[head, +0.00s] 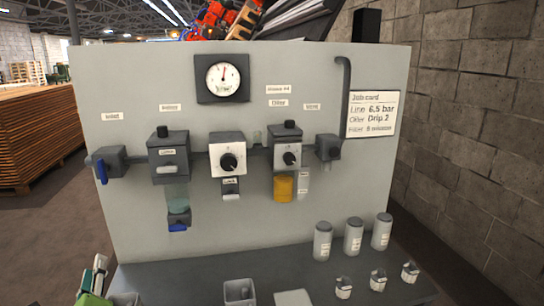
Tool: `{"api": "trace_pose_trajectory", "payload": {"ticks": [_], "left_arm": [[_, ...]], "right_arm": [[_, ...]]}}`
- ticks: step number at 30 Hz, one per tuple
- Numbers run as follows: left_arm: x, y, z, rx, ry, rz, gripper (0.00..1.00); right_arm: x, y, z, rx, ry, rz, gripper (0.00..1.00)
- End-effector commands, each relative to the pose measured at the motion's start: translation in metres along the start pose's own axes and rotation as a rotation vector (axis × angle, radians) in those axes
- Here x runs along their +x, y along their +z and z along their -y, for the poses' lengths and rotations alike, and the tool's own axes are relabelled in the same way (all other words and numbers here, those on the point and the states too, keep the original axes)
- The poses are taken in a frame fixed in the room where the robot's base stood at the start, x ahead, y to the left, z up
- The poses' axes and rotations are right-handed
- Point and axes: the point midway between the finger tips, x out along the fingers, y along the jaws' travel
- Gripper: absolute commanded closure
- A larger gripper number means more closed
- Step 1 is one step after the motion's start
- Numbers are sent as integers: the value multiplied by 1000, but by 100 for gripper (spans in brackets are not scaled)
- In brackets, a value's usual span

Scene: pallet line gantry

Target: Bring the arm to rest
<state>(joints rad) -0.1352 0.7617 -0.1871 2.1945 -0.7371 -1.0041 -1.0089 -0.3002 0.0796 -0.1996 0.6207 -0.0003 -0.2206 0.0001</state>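My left gripper (97,272) shows only in part at the bottom left corner of the head view, in front of the panel's lower left edge. Green and pale grey parts of it are visible. Nothing is clearly seen held in it, and its finger opening cannot be made out. It is apart from the panel's fittings. My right gripper is not in view.
An upright grey panel (130,225) carries a gauge (223,78), a blue-handled valve (101,170), regulator units and a job card (373,114). On the bench (200,270) stand several grey canisters (353,236), small labelled parts (378,280) and an open bin (239,292). A block wall is right.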

Motion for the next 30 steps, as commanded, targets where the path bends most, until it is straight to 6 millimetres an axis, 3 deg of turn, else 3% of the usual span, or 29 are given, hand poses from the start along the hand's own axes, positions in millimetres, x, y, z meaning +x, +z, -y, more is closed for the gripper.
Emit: {"api": "trace_pose_trajectory", "payload": {"ticks": [1, 3, 6, 9, 15, 22, 30], "left_arm": [[-20, -26, -27, -171, 109, -53, 74], [-49, -58, -60, -400, 266, -105, 74], [-98, -102, -99, -698, 502, -147, 74], [-153, -140, -124, -955, 740, -154, 74], [-248, -191, -142, -1301, 1129, -104, 74], [-340, -224, -133, -1555, 1505, 7, 74], [-330, -280, -180, -1529, 1534, 24, 74]], "right_arm": [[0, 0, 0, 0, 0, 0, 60], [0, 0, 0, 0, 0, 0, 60], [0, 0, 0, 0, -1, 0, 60], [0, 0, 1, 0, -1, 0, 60], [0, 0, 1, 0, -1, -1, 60], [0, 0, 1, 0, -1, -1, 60], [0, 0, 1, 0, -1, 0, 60]]}}
